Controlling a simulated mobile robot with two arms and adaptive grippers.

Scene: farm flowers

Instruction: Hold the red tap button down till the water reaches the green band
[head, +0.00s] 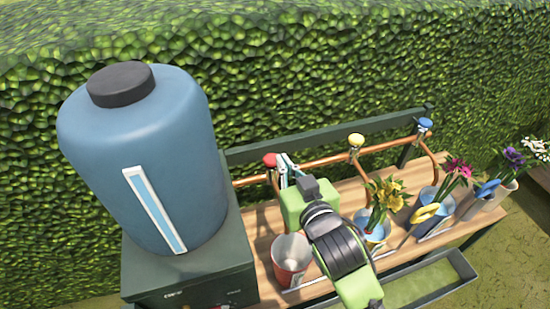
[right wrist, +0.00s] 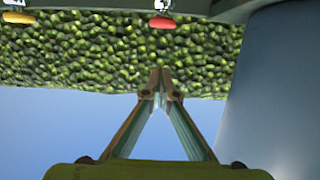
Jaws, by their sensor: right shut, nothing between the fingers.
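The red tap button (head: 269,160) sits on a copper pipe behind the bench; it also shows at the top of the right wrist view (right wrist: 162,22). My right gripper (head: 285,160) is shut and empty, its fingertips just right of the button in the head view. In the right wrist view the closed fingertips (right wrist: 161,78) appear apart from the button. A red bucket (head: 289,262) stands on the bench in front of this tap, partly hidden by my arm. I cannot make out a green band or the water level in it. My left gripper is out of view.
A big blue tank (head: 100,180) with a white-framed gauge (head: 155,210) stands at left. A yellow button (head: 356,140) and a blue button (head: 425,125) top the other taps. Flower buckets line the wooden bench (head: 262,225) at right. A hedge rises behind.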

